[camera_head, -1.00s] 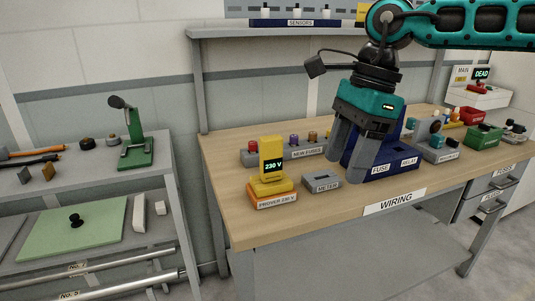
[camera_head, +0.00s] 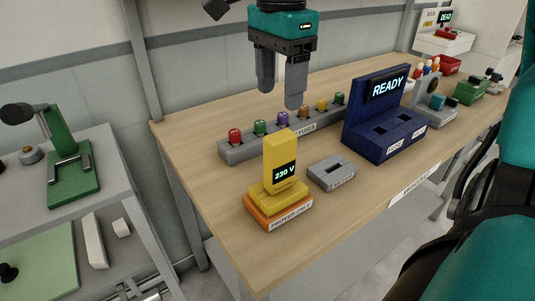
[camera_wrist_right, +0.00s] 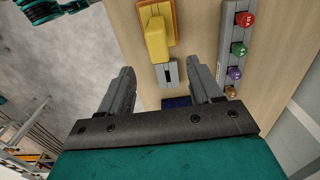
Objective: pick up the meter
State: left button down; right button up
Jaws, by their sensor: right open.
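The yellow meter (camera_head: 280,162), its display reading 230 V, stands upright on the orange and yellow prover base (camera_head: 278,208) on the wooden bench. In the right wrist view the meter (camera_wrist_right: 156,40) shows from above, beyond my fingertips and roughly between their lines. The grey METER holder (camera_head: 332,173), with an empty slot, sits just right of the prover. My right gripper (camera_head: 281,97) is open and empty. In the head view it appears above and behind the meter, in front of the wall, not touching it. My left gripper is not in view.
A grey rack of coloured new fuses (camera_head: 240,151) runs behind the meter. The dark blue fuse and relay unit (camera_head: 384,140) reads READY on the right. A side table with a green stand (camera_head: 65,160) is at left. Bare wood lies left of the prover.

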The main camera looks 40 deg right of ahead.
aim_at(280, 135)
jog(key=f, duration=0.6)
jog(key=shift+s, duration=0.2)
jog(key=shift+d+f, duration=0.1)
jog(key=shift+f, duration=2.7)
grip_shut()
jog(key=shift+r, duration=0.1)
